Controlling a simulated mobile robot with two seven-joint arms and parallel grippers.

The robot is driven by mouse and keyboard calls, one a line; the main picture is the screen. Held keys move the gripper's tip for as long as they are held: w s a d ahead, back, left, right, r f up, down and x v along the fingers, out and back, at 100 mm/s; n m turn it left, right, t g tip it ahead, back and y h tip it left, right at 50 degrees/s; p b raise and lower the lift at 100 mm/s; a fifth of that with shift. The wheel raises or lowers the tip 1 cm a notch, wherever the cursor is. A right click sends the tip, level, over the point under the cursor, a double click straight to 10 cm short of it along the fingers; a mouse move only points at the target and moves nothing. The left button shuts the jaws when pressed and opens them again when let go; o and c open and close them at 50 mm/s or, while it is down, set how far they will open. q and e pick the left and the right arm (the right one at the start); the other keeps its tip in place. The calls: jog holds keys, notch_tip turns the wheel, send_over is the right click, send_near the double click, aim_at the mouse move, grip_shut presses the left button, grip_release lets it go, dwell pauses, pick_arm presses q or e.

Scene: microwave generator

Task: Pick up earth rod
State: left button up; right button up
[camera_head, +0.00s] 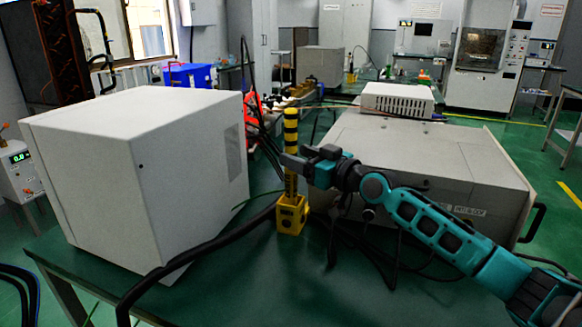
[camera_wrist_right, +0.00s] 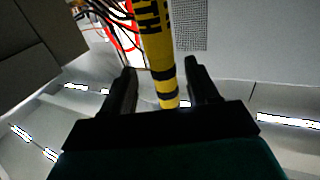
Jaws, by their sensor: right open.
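The earth rod (camera_head: 291,130) is a yellow post with black bands, upright in a yellow holder (camera_head: 291,214) on the green table. My right gripper (camera_head: 286,160) reaches it from the right at mid-height in the head view and overlaps its shaft. In the right wrist view the rod (camera_wrist_right: 155,40) stands between the two open fingers of the right gripper (camera_wrist_right: 160,85), with dark lettering on its upper part. I cannot tell whether a finger touches it. My left gripper is not in view.
A large white box (camera_head: 150,170) stands left of the rod. A grey cabinet (camera_head: 430,160) with a vented white unit (camera_head: 397,99) on top stands to the right. Black cables (camera_head: 200,250) run across the green table (camera_head: 240,290) around the holder.

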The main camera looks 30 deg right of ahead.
jog(key=shift+a+x, duration=0.2)
jog(key=shift+x, duration=2.1)
jog(key=shift+s+f, duration=0.1)
jog(key=shift+s, duration=0.05)
jog(key=shift+c, duration=0.2)
grip_shut()
